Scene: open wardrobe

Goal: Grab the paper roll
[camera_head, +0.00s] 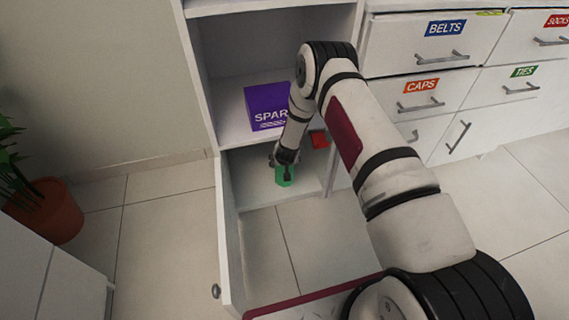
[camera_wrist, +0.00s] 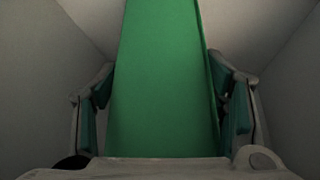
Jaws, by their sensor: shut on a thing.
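A green object (camera_head: 285,181), likely the paper roll, stands in the bottom compartment of the open wardrobe. My gripper (camera_head: 284,168) reaches down into that compartment and is shut on the green object. In the wrist view the green object (camera_wrist: 160,80) fills the middle, upright between the two fingers, one finger on each side. Its far end runs out of the top of that view. Its lower end is hidden behind the gripper body. I cannot tell whether it touches the compartment floor.
A purple SPAR-labelled box (camera_head: 266,107) sits on the shelf above. A red object (camera_head: 320,140) lies to the right of my gripper. The open door (camera_head: 229,240) stands left of the compartment. Labelled drawers (camera_head: 420,90) are at right, a potted plant (camera_head: 48,212) at far left.

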